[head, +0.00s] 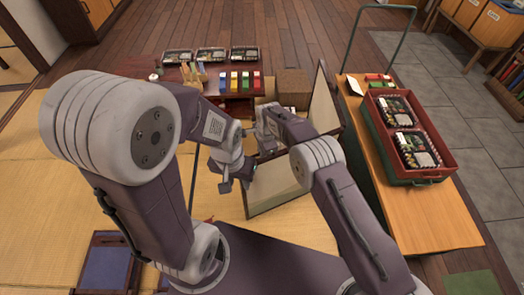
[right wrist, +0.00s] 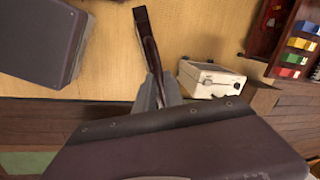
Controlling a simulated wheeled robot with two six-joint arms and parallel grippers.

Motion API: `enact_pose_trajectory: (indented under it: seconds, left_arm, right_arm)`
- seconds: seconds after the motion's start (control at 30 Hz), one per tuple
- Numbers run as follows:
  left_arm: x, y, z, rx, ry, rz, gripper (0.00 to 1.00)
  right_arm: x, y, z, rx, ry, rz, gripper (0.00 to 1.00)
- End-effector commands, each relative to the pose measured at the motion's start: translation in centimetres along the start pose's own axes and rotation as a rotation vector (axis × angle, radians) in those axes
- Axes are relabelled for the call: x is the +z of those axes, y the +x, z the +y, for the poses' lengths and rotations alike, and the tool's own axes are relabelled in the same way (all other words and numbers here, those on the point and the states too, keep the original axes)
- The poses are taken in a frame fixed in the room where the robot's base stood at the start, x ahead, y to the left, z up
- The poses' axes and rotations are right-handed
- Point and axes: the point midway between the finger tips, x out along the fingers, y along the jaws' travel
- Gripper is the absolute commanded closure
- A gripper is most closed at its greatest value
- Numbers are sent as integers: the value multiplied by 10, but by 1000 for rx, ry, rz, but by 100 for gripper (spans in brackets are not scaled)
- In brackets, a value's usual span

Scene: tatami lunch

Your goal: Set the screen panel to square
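The folding screen has pale panels in dark wooden frames. One screen panel (head: 325,106) stands at the right of the tatami in the head view; another (head: 278,188) stands nearer, at an angle to it. My right arm hides part of the screen between them. My right gripper (head: 260,138) is at this hidden part. In the right wrist view its fingers (right wrist: 159,90) close around a dark frame edge (right wrist: 148,40), seen nearly end-on. My left gripper (head: 238,173) is beside the left edge of the nearer panel; whether it touches it or is open is unclear.
A red tray (head: 447,160) with lunch boxes stands on a wooden bench (head: 438,215) at the right. A dark red low stand (head: 237,103) with coloured blocks is behind the grippers. A white box (right wrist: 210,80) lies right of my right gripper. Bare tatami (head: 120,208) lies left.

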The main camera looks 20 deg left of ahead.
Motion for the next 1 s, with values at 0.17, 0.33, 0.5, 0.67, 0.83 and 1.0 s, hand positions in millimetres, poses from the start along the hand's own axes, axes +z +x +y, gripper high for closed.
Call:
enact_pose_trajectory:
  seconds: [0.17,0.33,0.5,0.67,0.83,1.0]
  left_arm:
    - [0,0,0,0,0,0,66]
    - [0,0,0,0,0,0,66]
    - [0,-5,0,0,0,0,66]
    - [-1,-10,0,0,0,0,66]
    - [-1,-12,0,0,0,0,66]
    - [-1,-12,0,0,0,0,66]
  right_arm:
    - [-1,0,0,0,0,2,66]
    - [-1,0,0,0,0,1,66]
    - [-1,-20,-1,-2,0,1,66]
    - [-1,-57,-1,-3,0,1,66]
    - [-2,-83,0,-1,1,1,66]
    - [-2,-91,0,0,1,1,66]
